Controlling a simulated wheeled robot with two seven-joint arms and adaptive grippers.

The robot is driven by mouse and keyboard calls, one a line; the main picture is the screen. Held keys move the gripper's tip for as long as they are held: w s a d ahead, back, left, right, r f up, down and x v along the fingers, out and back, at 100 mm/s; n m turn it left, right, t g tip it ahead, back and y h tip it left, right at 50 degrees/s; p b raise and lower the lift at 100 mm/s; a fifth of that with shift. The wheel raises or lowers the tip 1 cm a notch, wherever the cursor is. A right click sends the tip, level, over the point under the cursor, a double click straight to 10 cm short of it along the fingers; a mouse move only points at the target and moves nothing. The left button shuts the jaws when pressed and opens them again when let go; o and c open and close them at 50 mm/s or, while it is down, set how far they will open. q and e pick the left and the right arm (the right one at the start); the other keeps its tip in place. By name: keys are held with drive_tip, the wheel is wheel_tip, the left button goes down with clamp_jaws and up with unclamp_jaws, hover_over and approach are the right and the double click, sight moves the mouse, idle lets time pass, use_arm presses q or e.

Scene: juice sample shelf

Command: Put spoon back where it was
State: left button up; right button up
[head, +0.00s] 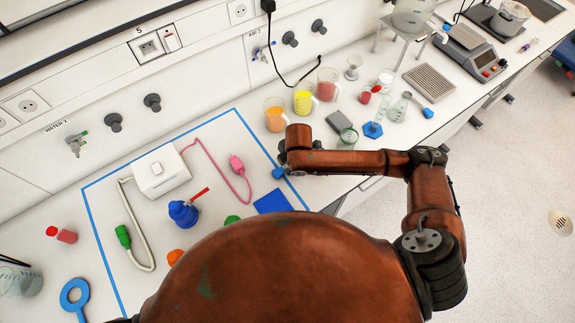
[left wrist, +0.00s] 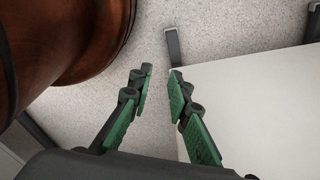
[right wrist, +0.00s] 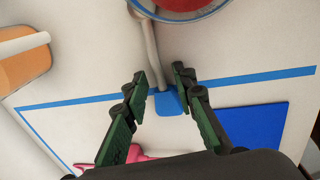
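A slim grey-stemmed tool with a flat blue end, which looks like the spoon (right wrist: 153,62), shows between my right fingers in the right wrist view. Its blue end (head: 279,173) shows in the head view beside the blue tape line. The top of the stem runs beside a round container with red inside (right wrist: 185,4); I cannot tell whether it rests on it. My right gripper (right wrist: 160,74) is open, fingers on both sides of the stem with gaps visible. My left gripper (left wrist: 160,72) is open and empty above the floor, beside a white surface, outside the head view.
Beakers of orange (head: 275,118), yellow (head: 304,103) and red juice (head: 327,88) stand near the wall. A green-rimmed glass (head: 348,138) stands right of my right wrist. A blue square (head: 273,202), pink plug (head: 238,165) and white box (head: 160,176) lie inside the taped area.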

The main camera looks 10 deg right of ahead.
drive_tip(key=v, duration=1.2)
drive_tip(key=shift+f, duration=0.1)
